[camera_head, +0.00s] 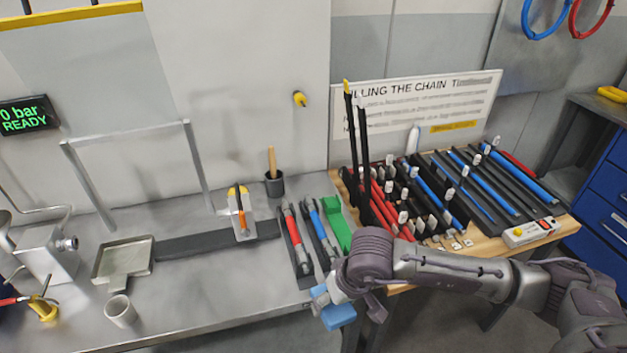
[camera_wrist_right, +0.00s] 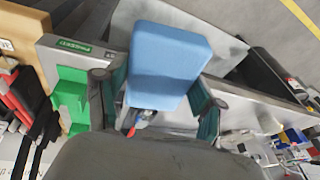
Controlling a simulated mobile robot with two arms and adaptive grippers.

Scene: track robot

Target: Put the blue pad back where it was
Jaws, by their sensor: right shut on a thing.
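The blue pad (camera_head: 340,316) is in my right gripper (camera_head: 332,300), in front of the bench's front edge. In the right wrist view the blue pad (camera_wrist_right: 170,62) sits between the two fingers of my right gripper (camera_wrist_right: 160,100), which is shut on it. The pad appears held clear of the bench. A green piece (camera_head: 338,228) lies on the bench beyond the gripper; green also shows left of the fingers in the wrist view (camera_wrist_right: 70,98). My left gripper is not in view.
Red-handled (camera_head: 293,232) and blue-handled (camera_head: 313,217) tools lie on the grey bench (camera_head: 220,285) beyond the pad. A wooden table (camera_head: 552,217) with several bars stands right. The front middle of the bench is clear.

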